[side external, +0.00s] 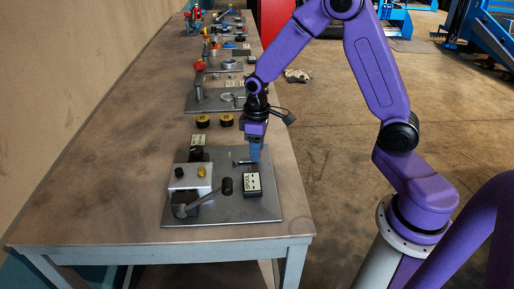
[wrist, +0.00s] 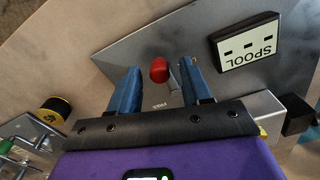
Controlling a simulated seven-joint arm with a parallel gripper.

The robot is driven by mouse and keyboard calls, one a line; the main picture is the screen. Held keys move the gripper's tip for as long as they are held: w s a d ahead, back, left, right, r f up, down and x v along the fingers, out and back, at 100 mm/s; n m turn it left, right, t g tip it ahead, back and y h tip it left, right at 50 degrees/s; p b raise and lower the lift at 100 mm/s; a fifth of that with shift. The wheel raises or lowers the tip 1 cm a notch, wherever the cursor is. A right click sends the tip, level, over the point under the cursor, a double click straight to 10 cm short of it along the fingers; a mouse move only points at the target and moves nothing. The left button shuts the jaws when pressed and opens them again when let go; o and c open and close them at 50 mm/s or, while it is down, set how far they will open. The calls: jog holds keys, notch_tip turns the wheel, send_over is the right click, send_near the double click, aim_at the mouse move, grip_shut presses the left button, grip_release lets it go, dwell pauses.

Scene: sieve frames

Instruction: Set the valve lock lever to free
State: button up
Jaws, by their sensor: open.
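A small lever with a red knob (wrist: 158,70) and a short grey stem stands on the grey metal plate (wrist: 120,48) in the wrist view. In the side view my gripper (side external: 254,158) is low over the back right part of the plate (side external: 225,212), beside a small metal bar (side external: 243,162). The red knob is not visible there.
A SPOOL label block (side external: 252,184) stands on the plate, right of a white block (side external: 190,178) and a black-ended long lever (side external: 203,200). Another label block (side external: 198,141) is at the plate's back edge. Yellow-black round pieces (side external: 203,121) lie behind. The table's left side is clear.

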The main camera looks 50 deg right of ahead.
jog(key=shift+f, duration=0.15)
grip_shut()
